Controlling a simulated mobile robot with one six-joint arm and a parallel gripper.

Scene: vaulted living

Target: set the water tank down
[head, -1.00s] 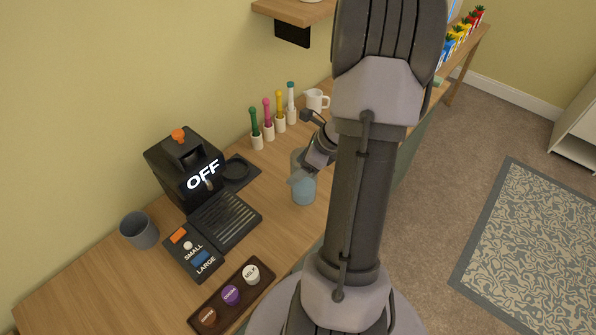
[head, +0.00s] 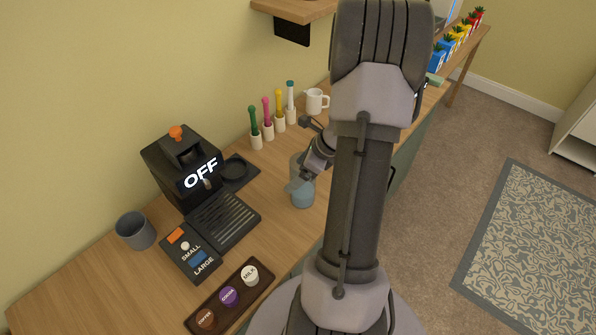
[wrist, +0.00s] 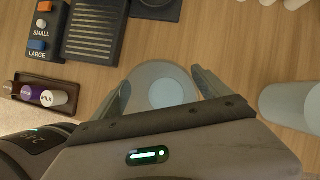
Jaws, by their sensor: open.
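The water tank (head: 303,197) is a translucent bluish cylinder standing upright on the wooden counter, right of the coffee machine. In the wrist view the tank (wrist: 168,92) shows from above as a round pale shape with a lighter blue disc inside. My gripper (head: 299,183) is at the tank, partly covering it in the head view. In the wrist view my gripper (wrist: 163,88) is open, one finger on each side of the tank. A slim gap seems to show at the fingers; I cannot tell whether either one touches. The tank's near side is hidden by the gripper body.
The black coffee machine (head: 181,168) reads OFF, with a drip grate (head: 223,220) in front. A grey cup (head: 136,230), a capsule tray (head: 216,317), colored-handled tools in holders (head: 267,133) and a white mug (head: 315,101) stand around. Bare counter lies left of the tank.

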